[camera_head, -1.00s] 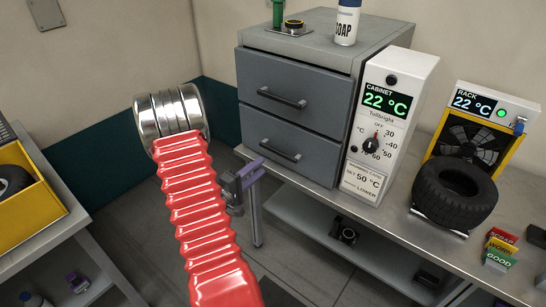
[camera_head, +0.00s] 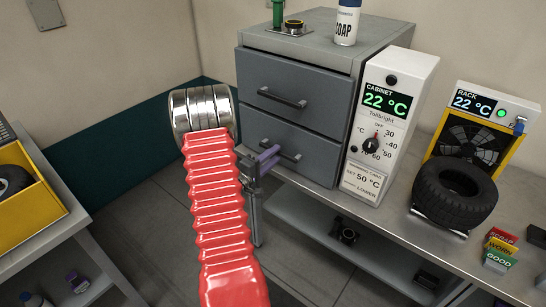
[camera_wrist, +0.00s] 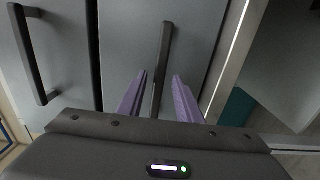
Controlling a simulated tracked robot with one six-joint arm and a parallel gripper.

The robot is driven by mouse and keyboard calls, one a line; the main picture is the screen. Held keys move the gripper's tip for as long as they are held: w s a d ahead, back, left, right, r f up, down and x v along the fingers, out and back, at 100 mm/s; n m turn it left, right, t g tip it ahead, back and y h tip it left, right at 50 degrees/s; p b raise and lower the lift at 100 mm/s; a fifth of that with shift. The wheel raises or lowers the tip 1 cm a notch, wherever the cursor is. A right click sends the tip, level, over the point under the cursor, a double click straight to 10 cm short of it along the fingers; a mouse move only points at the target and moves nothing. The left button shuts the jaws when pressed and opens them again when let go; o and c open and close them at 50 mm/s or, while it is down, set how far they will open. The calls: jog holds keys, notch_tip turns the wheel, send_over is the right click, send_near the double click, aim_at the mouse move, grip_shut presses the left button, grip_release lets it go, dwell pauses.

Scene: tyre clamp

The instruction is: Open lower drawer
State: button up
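The grey cabinet's lower drawer (camera_head: 290,148) is shut, with a dark bar handle (camera_head: 288,152) across its front. The upper drawer (camera_head: 290,90) above it is also shut. My gripper (camera_head: 268,158), with purple fingers, is in front of the lower drawer, by the left part of its handle. In the wrist view the two fingers of my gripper (camera_wrist: 162,88) are apart, and the lower handle (camera_wrist: 164,60) runs into the gap between them. I cannot tell whether either finger touches it. The upper drawer's handle (camera_wrist: 30,58) shows at the left there.
A white control box (camera_head: 392,125) reading 22 °C stands right of the drawers. A tyre (camera_head: 453,195) sits further right on the workbench (camera_head: 400,222). A soap bottle (camera_head: 346,22) stands on the cabinet. A yellow bin (camera_head: 30,195) is at the far left. Floor is open between the benches.

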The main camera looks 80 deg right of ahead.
grip_shut()
jog(key=shift+a+f, duration=0.1)
jog(key=shift+a, duration=0.1)
dwell(0.5)
